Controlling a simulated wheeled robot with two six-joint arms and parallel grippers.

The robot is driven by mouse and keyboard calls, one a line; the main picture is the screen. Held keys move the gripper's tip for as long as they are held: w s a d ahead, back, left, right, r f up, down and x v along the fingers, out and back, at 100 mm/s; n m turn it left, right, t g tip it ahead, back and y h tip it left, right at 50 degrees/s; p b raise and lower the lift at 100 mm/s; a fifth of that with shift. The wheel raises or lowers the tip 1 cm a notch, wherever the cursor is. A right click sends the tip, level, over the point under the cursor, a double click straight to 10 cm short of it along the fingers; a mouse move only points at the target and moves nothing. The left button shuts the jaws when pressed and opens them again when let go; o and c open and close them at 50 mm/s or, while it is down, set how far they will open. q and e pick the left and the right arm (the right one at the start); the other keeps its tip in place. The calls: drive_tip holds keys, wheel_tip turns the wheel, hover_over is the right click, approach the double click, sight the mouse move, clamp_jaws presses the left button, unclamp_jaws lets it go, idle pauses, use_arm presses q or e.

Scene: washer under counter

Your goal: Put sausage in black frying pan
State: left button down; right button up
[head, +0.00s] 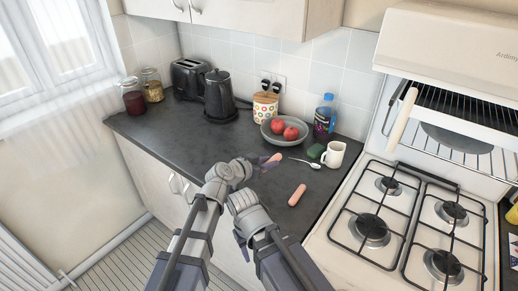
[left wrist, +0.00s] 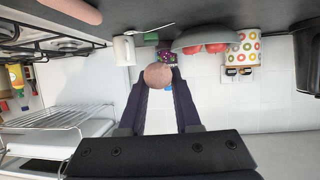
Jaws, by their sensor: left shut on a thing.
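My left gripper (head: 262,165) is shut on a pink sausage (head: 274,158) above the counter. In the left wrist view the round end of this sausage (left wrist: 158,75) sits between the two dark fingertips (left wrist: 160,84). A second sausage (head: 297,195) lies on the counter near its front edge, and part of it shows at the top left of the left wrist view (left wrist: 72,10). My right gripper (head: 241,244) is low at the counter's front; its jaws are unclear. A dark round shape (head: 456,139) at the rack above the stove may be the black frying pan; I cannot tell.
A grey bowl (head: 273,134) with red fruit, a spoon (head: 306,163), a white mug (head: 334,154), a green sponge (head: 316,151) and a blue bottle (head: 324,118) stand behind the sausages. The stove (head: 405,225) at right has bare burners.

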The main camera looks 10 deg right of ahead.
sight(268, 188)
use_arm(q)
drive_tip(key=shift+f+b, duration=4.6)
drive_tip(key=shift+f, duration=0.1)
drive_tip(key=shift+f, duration=0.1)
drive_tip(key=shift+f+b, duration=0.2)
drive_tip(key=shift+b, duration=0.1)
drive_tip(key=c, duration=0.6)
unclamp_jaws()
drive_tip(key=shift+r, duration=0.1)
